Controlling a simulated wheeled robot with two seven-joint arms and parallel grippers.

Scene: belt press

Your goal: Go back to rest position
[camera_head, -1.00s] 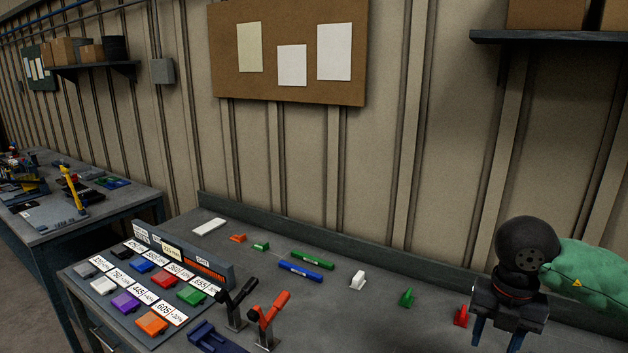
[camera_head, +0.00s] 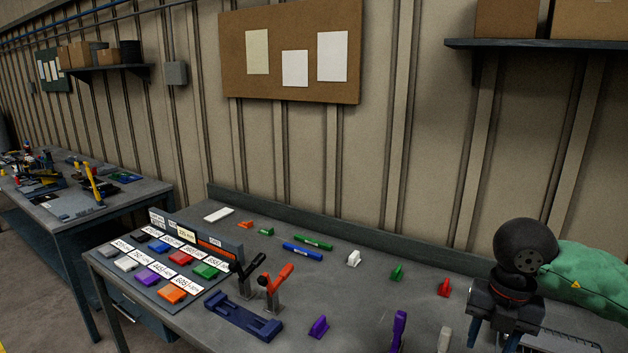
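My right gripper (camera_head: 494,336) is at the lower right of the head view, above the right part of the workbench (camera_head: 350,290). Its blue fingers point down and stand apart, with nothing seen between them; the tips are near or past the picture's bottom edge. My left gripper is not in view. A black lever and a red lever (camera_head: 276,284) stand upright at the middle of the bench, behind a dark blue fixture (camera_head: 243,318).
A board of coloured blocks on labelled cards (camera_head: 170,272) lies at the bench's left. Small wedges, including a red one (camera_head: 443,287), and green and blue bars (camera_head: 302,251) lie across it. A green sack (camera_head: 585,278) sits behind my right gripper. A second bench (camera_head: 75,200) stands far left.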

